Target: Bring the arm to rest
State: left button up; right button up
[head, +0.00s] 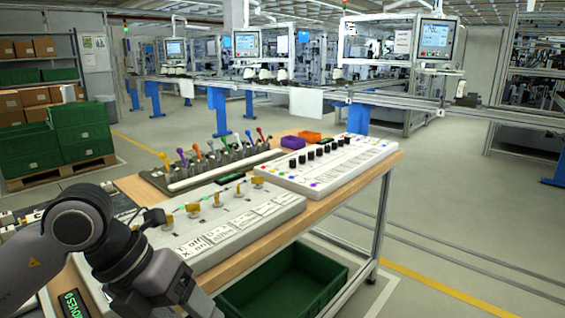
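My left arm comes in from the lower left and bends down over the near left corner of the workbench (385,166). Its lower end runs out of the bottom of the picture, so no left gripper fingers show. My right arm and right gripper are not in view. The near panel (190,252) carries several yellow-orange knobs or switches and is partly hidden by my arm. Behind it is a panel with several coloured levers (211,158). To its right a white panel (325,168) carries a row of black knobs.
An orange bin (310,137) and a purple bin (293,143) stand at the bench's back. A green crate (283,284) sits low under the bench's front. Stacked green crates (80,130) stand on a pallet at left. The floor at right is free.

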pick_arm(q)
jog(key=s+d+r+n+g+h+p, duration=0.1)
jog(key=s+d+r+n+h, duration=0.15)
jog(key=d+h, duration=0.35)
jog(key=s+d+r+n+g+h+p, duration=0.1)
jog(key=s+d+r+h+p, duration=0.2)
jog(key=h, duration=0.6)
jog(key=w+a+f+n+t+y+p, duration=0.1)
jog(key=w+a+f+n+t+y, duration=0.4)
jog(key=n+t, duration=0.65)
jog(key=w+a+f+n+t+y, duration=0.2)
jog(key=a+f+n+t+y, duration=0.45)
jog(key=n, duration=0.75)
jog(key=s+a+f+n+g+y+p, duration=0.1)
jog(key=s+a+f+n+g+y, duration=0.1)
jog(key=s+f, duration=0.4)
jog(key=s+a+f+n+g+y+p, duration=0.1)
jog(key=s+f+n+g+y, duration=0.3)
jog(key=f, duration=0.9)
jog(key=s+a+n+y, duration=0.1)
jog(key=s, duration=0.2)
jog(key=shift+a+g, duration=0.4)
